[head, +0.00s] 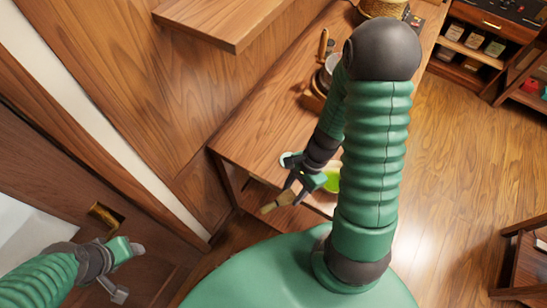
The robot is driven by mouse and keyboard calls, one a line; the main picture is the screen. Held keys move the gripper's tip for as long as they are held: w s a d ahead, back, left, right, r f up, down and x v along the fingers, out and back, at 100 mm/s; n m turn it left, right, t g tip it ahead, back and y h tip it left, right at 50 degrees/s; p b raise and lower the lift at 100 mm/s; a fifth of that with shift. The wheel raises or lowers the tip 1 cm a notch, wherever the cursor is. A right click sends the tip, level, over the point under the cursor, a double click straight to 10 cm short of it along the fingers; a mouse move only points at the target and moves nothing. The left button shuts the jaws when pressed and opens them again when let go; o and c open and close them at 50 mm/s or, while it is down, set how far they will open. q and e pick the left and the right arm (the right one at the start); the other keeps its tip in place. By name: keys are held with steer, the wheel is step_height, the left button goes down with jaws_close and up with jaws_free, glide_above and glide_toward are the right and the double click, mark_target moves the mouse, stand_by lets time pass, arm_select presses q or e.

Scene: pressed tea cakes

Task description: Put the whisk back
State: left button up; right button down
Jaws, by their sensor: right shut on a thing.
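My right gripper (290,181) is shut on a small tan whisk (270,207), whose free end points down and to the left. They are at the near end of the wooden counter, and part of the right arm covers the area beside them. A bowl with bright green contents (331,179) shows partly behind my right arm. My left gripper (131,271) is at the lower left with its fingers apart and nothing between them, away from the whisk. I cannot make out a stand for the whisk.
The wooden counter (262,128) runs away along the wall. A vessel with a wooden handle (323,43) stands farther along it, partly hidden by my arm. A wooden shelf (222,22) juts out above. Shelving (474,43) stands at the upper right, with open floor (455,150) before it.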

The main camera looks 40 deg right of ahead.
steer(key=shift+w, duration=0.15)
steer(key=p, duration=0.4)
glide_above(267, 165)
steer(key=d, duration=0.2)
steer(key=shift+s+a+f, duration=0.2)
steer(key=shift+s+f, duration=0.15)
steer(key=shift+f, duration=0.35)
steer(key=f+p, duration=0.1)
steer(key=f, duration=0.2)
steer(key=shift+w+p, duration=0.35)
steer(key=shift+p, duration=0.05)
steer(key=shift+f, duration=0.2)
steer(key=shift+f+b, duration=0.25)
steer(key=shift+b, duration=0.15)
steer(key=c, duration=0.9)
jaws_free()
steer(key=shift+r, duration=0.15)
